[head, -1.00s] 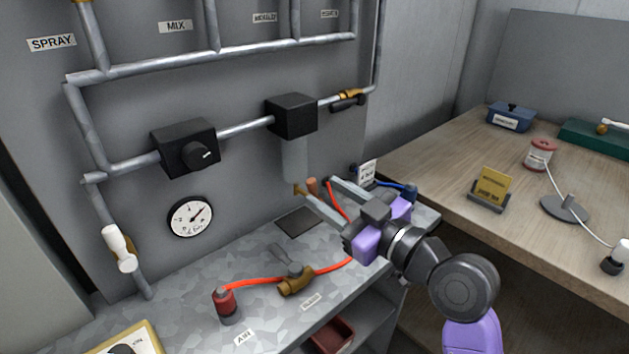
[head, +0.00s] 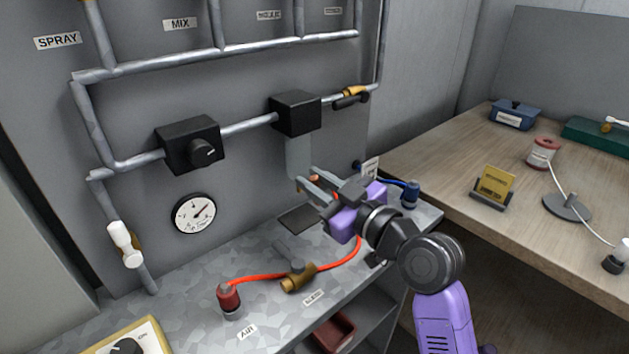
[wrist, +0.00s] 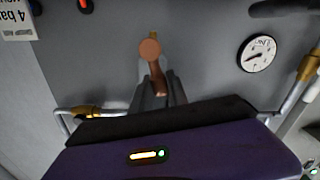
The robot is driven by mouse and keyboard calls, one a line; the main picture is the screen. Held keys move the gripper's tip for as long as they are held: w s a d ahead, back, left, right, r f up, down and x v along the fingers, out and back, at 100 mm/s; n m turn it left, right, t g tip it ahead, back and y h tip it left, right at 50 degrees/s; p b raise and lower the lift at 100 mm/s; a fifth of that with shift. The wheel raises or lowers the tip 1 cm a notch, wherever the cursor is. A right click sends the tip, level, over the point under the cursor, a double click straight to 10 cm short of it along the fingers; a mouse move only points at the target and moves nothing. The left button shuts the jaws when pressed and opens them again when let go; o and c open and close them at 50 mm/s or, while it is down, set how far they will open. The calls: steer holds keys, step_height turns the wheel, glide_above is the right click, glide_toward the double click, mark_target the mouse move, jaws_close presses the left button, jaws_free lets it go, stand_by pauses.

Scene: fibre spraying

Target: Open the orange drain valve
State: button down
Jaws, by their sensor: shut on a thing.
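The orange drain valve (wrist: 150,48) shows in the wrist view as a round orange knob with a short lever reaching toward my jaws, and a brass stem behind it. My gripper (wrist: 157,90) is shut on that lever, with one finger along each side. In the head view, my gripper (head: 308,184) is below the clear bowl (head: 298,156) that hangs under the black filter block (head: 295,113). Only a small orange piece of the valve (head: 314,178) shows there between the fingers; the rest is hidden.
A dark square plate (head: 298,219) lies on the metal bench under the gripper. A brass hose valve (head: 298,276) and red hose lie in front. A blue fitting (head: 411,193) stands right of the gripper. A pressure gauge (head: 194,214) is on the wall at left.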

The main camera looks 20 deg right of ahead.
steer(key=shift+w+d+r+m+p, duration=0.15)
steer(key=shift+d+m+p, duration=0.25)
steer(key=shift+m, duration=0.4)
steer(key=shift+d+m, duration=0.25)
steer(key=shift+m, duration=0.55)
steer(key=c, duration=1.3)
jaws_free()
steer(key=v, duration=0.7)
steer(key=shift+s+d, duration=0.15)
steer(key=shift+s, duration=0.15)
